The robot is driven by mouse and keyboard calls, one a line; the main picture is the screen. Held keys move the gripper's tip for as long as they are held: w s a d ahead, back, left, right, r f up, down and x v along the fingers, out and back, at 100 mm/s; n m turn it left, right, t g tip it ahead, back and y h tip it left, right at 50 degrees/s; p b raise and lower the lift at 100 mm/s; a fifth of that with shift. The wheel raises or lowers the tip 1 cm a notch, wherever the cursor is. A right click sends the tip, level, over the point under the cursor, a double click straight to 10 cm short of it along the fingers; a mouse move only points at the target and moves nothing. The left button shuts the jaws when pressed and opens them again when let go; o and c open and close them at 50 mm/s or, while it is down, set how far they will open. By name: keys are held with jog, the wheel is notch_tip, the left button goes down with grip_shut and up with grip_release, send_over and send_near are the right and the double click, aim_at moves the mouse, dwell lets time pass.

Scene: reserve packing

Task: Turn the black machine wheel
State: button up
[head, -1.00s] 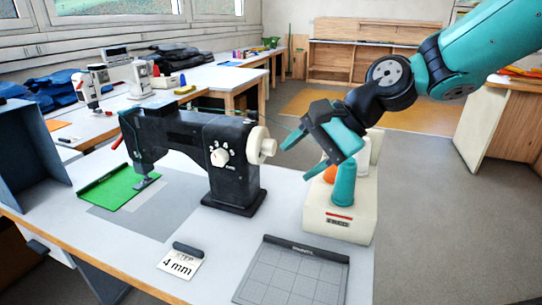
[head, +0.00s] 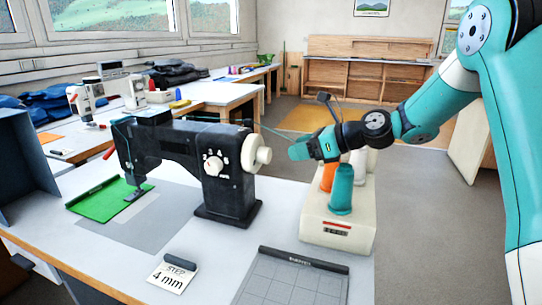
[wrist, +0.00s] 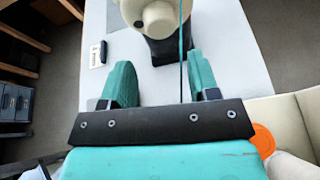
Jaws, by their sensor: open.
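The black sewing machine (head: 190,153) stands upright on the table, with a numbered dial on its front. Its cream wheel (head: 259,152) is on the right end, and it also shows in the wrist view (wrist: 155,17) at the top, partly cut off. My gripper (head: 292,151) is right of the wheel, pointing left at it, with a visible gap. In the wrist view my gripper (wrist: 161,78) has its two teal fingers apart with nothing gripped between them. The wheel lies ahead of the fingertips.
A teal thread (wrist: 183,60) runs past my fingers. A cream spool stand (head: 336,225) with teal, orange and white spools stands just below my gripper.

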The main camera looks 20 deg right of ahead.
aim_at(269, 155)
jog(key=x, duration=0.8)
jog(key=shift+w+a+f, duration=0.15)
jog(key=shift+a, duration=0.05)
jog(key=shift+c, duration=0.2)
jog(key=c, duration=0.6)
